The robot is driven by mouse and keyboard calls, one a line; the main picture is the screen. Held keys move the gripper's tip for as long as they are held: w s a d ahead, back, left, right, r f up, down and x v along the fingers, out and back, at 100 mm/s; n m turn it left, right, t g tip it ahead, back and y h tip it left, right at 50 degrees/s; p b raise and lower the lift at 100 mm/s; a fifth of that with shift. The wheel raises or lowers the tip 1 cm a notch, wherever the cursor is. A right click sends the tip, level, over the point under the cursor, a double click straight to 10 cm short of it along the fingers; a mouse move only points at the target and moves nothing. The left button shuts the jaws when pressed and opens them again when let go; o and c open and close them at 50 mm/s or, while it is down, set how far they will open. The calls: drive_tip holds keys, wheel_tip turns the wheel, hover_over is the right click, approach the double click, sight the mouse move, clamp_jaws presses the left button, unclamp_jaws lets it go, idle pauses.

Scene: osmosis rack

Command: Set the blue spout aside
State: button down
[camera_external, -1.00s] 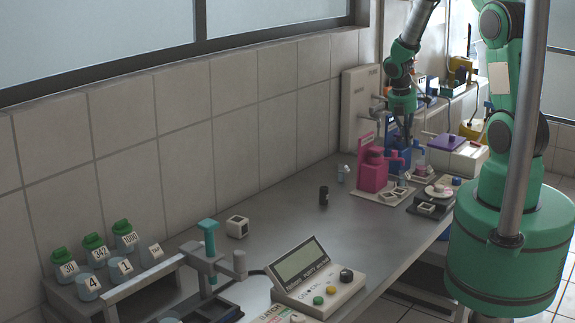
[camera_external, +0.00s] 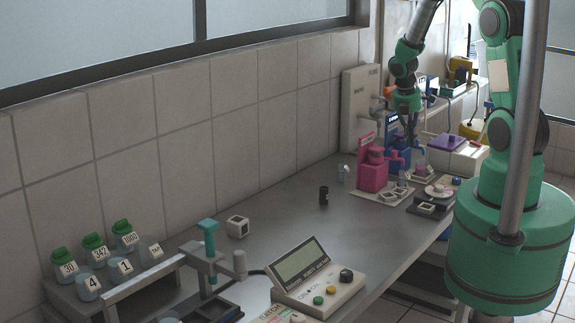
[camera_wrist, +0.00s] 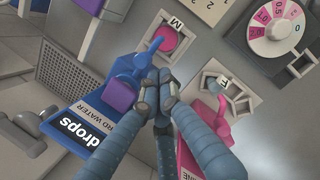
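The blue dispenser (camera_external: 397,157) stands behind the pink dispenser (camera_external: 372,172) on the bench. In the wrist view, its blue spout (camera_wrist: 146,57) points toward a cup with pink contents (camera_wrist: 167,40), beside the letter M. My gripper (camera_wrist: 158,92) has its fingertips drawn together just beside the blue spout and the purple-topped part (camera_wrist: 120,95). Nothing is clearly held between them; whether they touch the spout is hidden. In the external view, my gripper (camera_external: 411,134) hangs over the blue dispenser's right side.
A round dial (camera_wrist: 273,25) sits at upper right. A white box with a purple lid (camera_external: 458,150) stands right of the dispensers.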

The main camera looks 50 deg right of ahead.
sight(418, 140)
drive_tip(key=shift+s+d+n+p, duration=0.3)
drive_tip(key=shift+n+p, duration=0.4)
drive_tip(key=shift+p, duration=0.3)
drive_tip(key=n+p, duration=0.1)
drive_tip(key=d+p, duration=0.1)
drive_tip(key=p, duration=0.1)
drive_tip(key=shift+s+r+n+t, duration=0.2)
drive_tip(key=shift+n+t, duration=0.2)
drive_tip(key=d+n+p, duration=0.1)
drive_tip(key=n+p, duration=0.1)
drive_tip(key=p, duration=0.1)
drive_tip(key=shift+s+d, duration=0.1)
drive_tip(key=shift+d, duration=0.1)
drive_tip(key=shift+d+n+t+p, duration=0.2)
drive_tip(key=shift+n+t+p, duration=0.1)
drive_tip(key=shift+p, duration=0.3)
drive_tip(key=shift+d+f+p, duration=0.25)
drive_tip(key=shift+d+p, duration=0.55)
drive_tip(key=shift+p, duration=0.3)
drive_tip(key=shift+w+a, duration=0.15)
drive_tip(key=shift+w, duration=0.05)
drive_tip(key=shift+w+a, duration=0.35)
drive_tip(key=shift+a, duration=0.15)
